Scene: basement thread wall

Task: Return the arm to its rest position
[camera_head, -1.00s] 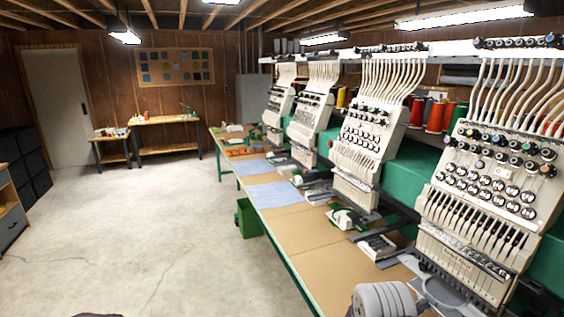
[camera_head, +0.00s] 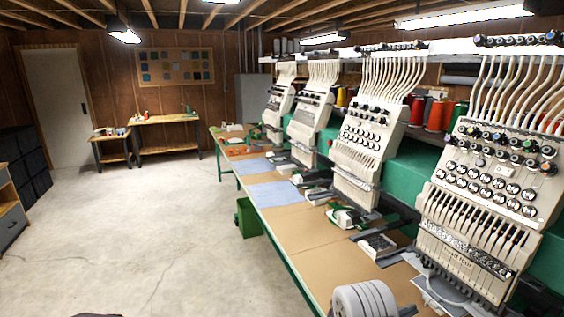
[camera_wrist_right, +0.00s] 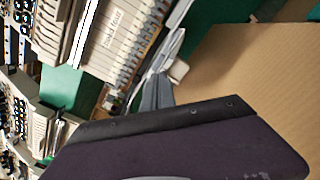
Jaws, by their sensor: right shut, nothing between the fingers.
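In the right wrist view my right gripper (camera_wrist_right: 156,92) shows as narrow grey fingers past a dark purple housing. It is shut and empty, and nothing hangs from it. A tan board surface (camera_wrist_right: 255,75) and part of an embroidery machine lie beyond the fingers. My left gripper is not in view.
A row of embroidery machines (camera_head: 480,185) lines the table's right side, the nearest one close to my right arm. Blue cloths (camera_head: 275,195) lie on the table. A green bin (camera_head: 248,217) stands beside it. The concrete floor (camera_head: 130,225) at left is open.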

